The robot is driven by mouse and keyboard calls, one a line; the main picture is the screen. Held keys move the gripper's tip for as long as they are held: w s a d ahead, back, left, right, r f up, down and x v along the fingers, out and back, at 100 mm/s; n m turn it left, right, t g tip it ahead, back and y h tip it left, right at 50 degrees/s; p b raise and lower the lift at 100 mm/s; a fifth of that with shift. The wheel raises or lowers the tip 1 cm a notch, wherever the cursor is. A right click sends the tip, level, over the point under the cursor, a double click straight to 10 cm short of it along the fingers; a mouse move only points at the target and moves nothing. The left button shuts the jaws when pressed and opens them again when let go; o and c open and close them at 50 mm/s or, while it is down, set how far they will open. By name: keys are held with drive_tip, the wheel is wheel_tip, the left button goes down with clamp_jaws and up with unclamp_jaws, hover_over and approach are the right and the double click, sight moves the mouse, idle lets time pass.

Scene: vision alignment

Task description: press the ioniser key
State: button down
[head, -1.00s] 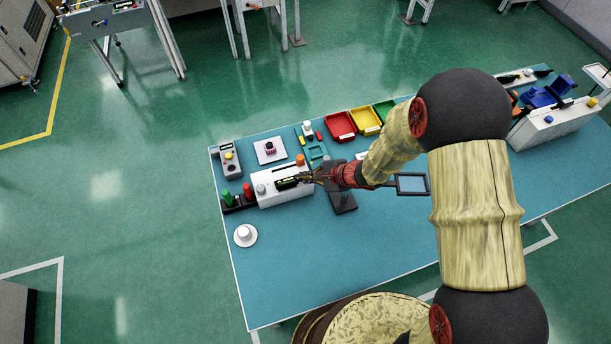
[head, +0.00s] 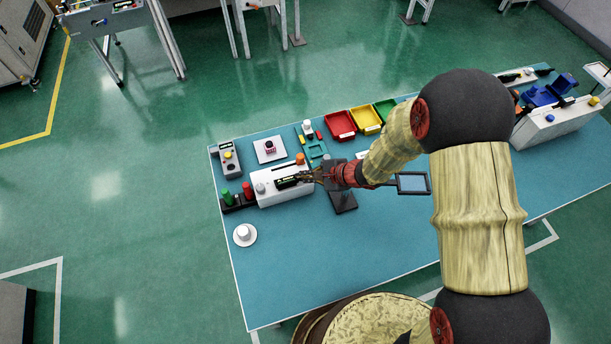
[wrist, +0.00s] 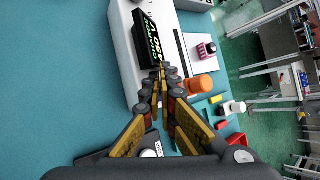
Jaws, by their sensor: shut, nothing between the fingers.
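A white box (head: 272,198) stands at the left of the teal table, with a black display (head: 288,182), an orange knob (head: 300,158) and a pale knob (head: 260,188) on top. My gripper (head: 304,178) is shut and empty, its fingertips over the right part of the box by the display. In the wrist view the fingertips (wrist: 160,84) meet just in front of the lettered display (wrist: 148,38), and the orange knob (wrist: 199,85) is right of them. Contact cannot be told. I cannot make out which part is the ioniser key. A small lettered white piece (wrist: 152,152) is partly hidden by the fingers.
Green and red buttons (head: 236,196) stand left of the box. A white round piece (head: 244,235) lies in front. A grey box with a yellow button (head: 229,158) is behind. Red, yellow and green bins (head: 366,121) line the back. The table's front middle is clear.

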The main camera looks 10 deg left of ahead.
drive_tip(key=shift+s+d+f, duration=0.1)
drive_tip(key=shift+s+f, duration=0.1)
drive_tip(key=shift+f, duration=0.2)
drive_tip(key=shift+r, duration=0.15)
drive_tip(key=shift+s+r, duration=0.1)
drive_tip(key=shift+r, duration=0.1)
wheel_tip(320, 180, up, 6)
drive_tip(key=p, duration=0.2)
drive_tip(key=shift+w, duration=0.2)
idle(0.5)
drive_tip(key=shift+r, duration=0.1)
